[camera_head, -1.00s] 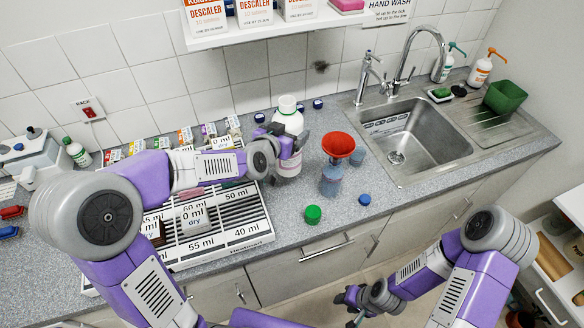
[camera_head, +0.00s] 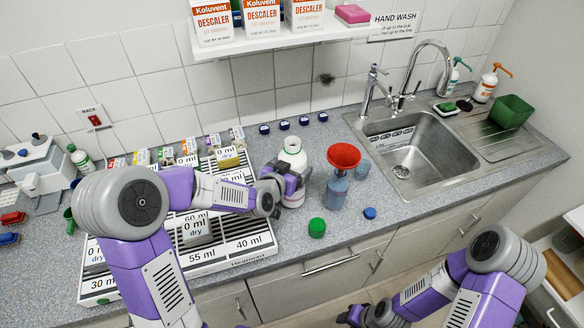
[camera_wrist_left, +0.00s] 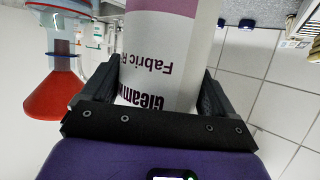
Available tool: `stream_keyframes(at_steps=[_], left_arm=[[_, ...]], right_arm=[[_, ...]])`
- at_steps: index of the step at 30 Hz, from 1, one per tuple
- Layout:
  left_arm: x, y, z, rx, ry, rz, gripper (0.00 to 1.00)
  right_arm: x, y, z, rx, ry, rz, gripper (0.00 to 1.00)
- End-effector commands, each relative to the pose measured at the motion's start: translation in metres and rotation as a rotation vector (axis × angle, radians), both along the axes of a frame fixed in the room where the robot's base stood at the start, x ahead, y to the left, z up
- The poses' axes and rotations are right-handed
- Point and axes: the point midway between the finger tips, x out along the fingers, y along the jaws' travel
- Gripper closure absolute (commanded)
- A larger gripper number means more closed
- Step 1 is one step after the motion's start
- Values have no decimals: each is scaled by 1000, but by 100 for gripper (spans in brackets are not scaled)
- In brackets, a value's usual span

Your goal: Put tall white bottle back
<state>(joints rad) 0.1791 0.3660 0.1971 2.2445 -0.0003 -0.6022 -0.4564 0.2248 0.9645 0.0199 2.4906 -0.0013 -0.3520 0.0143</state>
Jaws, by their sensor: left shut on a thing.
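The tall white bottle (camera_head: 292,153) is upright, with a green band below its neck. My left gripper (camera_head: 292,183) is shut around its body, just left of the red funnel. In the left wrist view the bottle (camera_wrist_left: 165,50), with a white and purple label, fills the space between the fingers (camera_wrist_left: 158,95). Its base is close to the counter; I cannot tell whether it touches. My right gripper (camera_head: 354,316) is low at the bottom edge, partly cut off, apart from everything on the counter.
The red funnel (camera_head: 343,156) sits on a blue bottle (camera_head: 336,192) close to the right. A green cap (camera_head: 317,227) and blue cap (camera_head: 370,213) lie in front. The labelled rack (camera_head: 250,228) is at left, the sink (camera_head: 425,150) at right. A shelf (camera_head: 290,42) overhangs behind.

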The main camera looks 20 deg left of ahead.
Motion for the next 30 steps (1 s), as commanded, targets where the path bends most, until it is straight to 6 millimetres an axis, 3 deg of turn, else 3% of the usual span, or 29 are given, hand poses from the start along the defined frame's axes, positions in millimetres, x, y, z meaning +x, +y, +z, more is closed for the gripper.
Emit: stream_keyframes(at_steps=[3, 4, 6, 17, 30], left_arm=[[1, 0, -2, 1, -4, 1, 76], [0, 0, -4, 0, 0, 0, 11], [0, 0, -3, 0, 0, 0, 0], [0, 0, 2, 0, 1, 0, 0], [-71, 15, 31, 1, -1, 1, 0]], right_arm=[[0, 0, -4, 0, 0, 0, 57], [0, 0, -4, 0, 0, 0, 57], [0, 0, -3, 0, 0, 0, 57], [0, 0, 3, 0, 0, 0, 57], [0, 0, 1, 0, 0, 0, 57]])
